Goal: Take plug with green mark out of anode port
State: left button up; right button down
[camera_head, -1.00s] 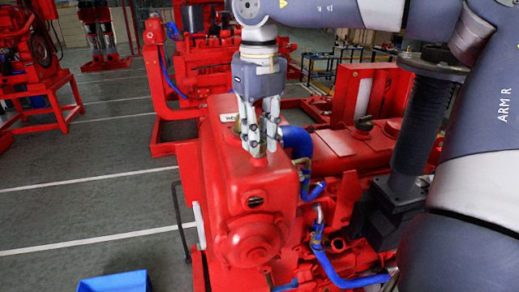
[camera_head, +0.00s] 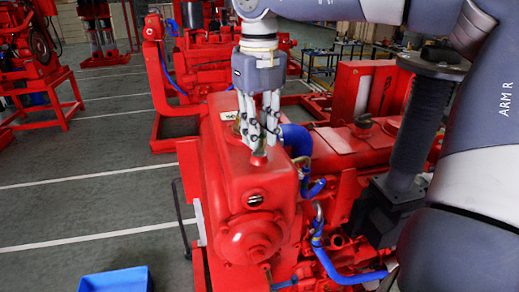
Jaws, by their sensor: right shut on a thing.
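My right gripper (camera_head: 260,140) comes down from above over the top of the red engine housing (camera_head: 222,155). Its fingers are closed together on a small thing that they mostly hide, seemingly the plug. I cannot make out a green mark, nor tell whether the held thing is clear of the fitting. My left gripper is not in view.
A blue hose (camera_head: 297,138) curves close to the right of the fingers. A white label (camera_head: 229,116) lies behind them on the housing. A blue bin (camera_head: 115,281) stands on the floor at the lower left. The grey floor (camera_head: 90,205) to the left is clear.

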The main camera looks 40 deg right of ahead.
aim_at(260, 136)
jog(key=shift+r+p, duration=1.05)
jog(key=shift+r, duration=0.3)
jog(key=shift+r+p, duration=0.45)
jog(key=shift+r, duration=0.7)
jog(key=shift+f, duration=0.1)
